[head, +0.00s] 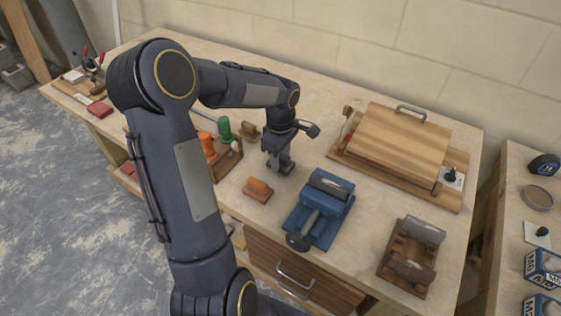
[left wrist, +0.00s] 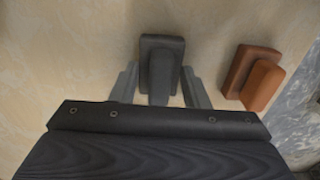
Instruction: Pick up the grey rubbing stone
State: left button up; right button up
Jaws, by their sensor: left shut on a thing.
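The grey rubbing stone (left wrist: 162,50) is a dark grey block with a raised grip along its middle. In the left wrist view it lies between the fingers of my left gripper (left wrist: 160,88), which is shut on its grip. In the head view my left gripper (head: 278,158) points down over the bench, with the grey stone low between its fingers and partly hidden. The stone looks at or very near the bench top; I cannot tell whether it touches. My right gripper is not in view.
An orange-brown rubbing block (head: 258,189) lies close by; it also shows in the left wrist view (left wrist: 255,78). A blue vise (head: 319,210) stands to the right, a wooden rack (head: 408,255) beyond it. A wooden press-like board (head: 400,145) is behind. Orange and green-handled tools (head: 224,128) stand left.

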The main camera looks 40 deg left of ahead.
pick_arm(q)
jog(key=shift+r, duration=0.5)
notch_tip(320, 180, up, 2)
jog(key=shift+r, duration=0.2)
jog(key=s+d+r, duration=0.2)
jog(key=s+r, duration=0.1)
jog(key=s+d+r+b, duration=0.1)
jog(key=s+d+r, duration=0.2)
jog(key=s, duration=0.1)
jog(key=s+d+r, duration=0.3)
jog(key=s, duration=0.1)
jog(key=shift+s+d+r, duration=0.15)
jog(key=shift+r, duration=0.15)
